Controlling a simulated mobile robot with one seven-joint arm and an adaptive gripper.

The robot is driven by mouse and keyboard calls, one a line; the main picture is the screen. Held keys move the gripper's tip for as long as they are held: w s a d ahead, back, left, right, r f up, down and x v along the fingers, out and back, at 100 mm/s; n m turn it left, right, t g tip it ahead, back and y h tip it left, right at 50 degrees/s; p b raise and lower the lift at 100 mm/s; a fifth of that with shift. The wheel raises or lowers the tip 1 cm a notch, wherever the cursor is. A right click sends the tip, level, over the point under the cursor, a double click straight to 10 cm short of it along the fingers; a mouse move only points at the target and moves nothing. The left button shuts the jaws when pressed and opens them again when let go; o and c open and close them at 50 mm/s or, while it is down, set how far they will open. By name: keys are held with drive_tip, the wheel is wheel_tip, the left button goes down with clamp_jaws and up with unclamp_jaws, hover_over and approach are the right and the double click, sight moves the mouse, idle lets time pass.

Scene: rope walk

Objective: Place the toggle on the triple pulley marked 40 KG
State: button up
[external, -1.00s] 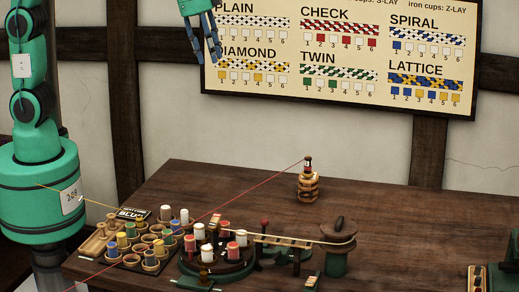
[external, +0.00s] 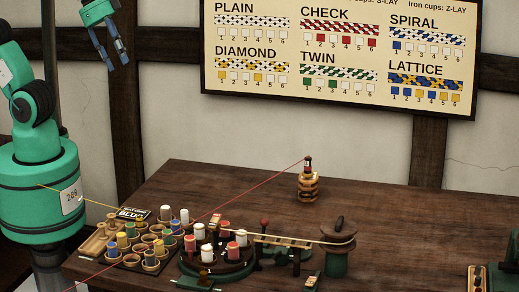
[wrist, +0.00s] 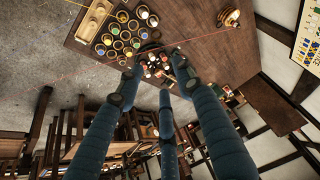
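My gripper (external: 112,58) is high above the left part of the table in the external view, well clear of everything. Its blue fingers are spread apart with nothing between them; they also fill the middle of the wrist view (wrist: 155,82). A stacked, banded wooden piece with a dark top (external: 309,187) stands upright at the back of the table, and a red line runs to its top. It shows at the top right of the wrist view (wrist: 229,17). I cannot tell whether it is a pulley. No 40 KG mark is readable, and I cannot pick out the toggle for certain.
A round dark carousel (external: 215,270) with white and red bobbins stands at the table's front. Left of it are several cups with coloured bobbins (external: 140,240). A spool on a post (external: 338,245) stands right. Red and yellow lines cross above the table.

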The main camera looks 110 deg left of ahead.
drive_tip(key=shift+n, duration=0.4)
drive_tip(key=s, duration=0.1)
drive_tip(key=s+f, duration=0.1)
drive_tip(key=s, duration=0.1)
drive_tip(key=s+d+f, duration=0.1)
drive_tip(key=shift+s+f, duration=0.1)
drive_tip(key=shift+s, duration=0.1)
idle(0.8)
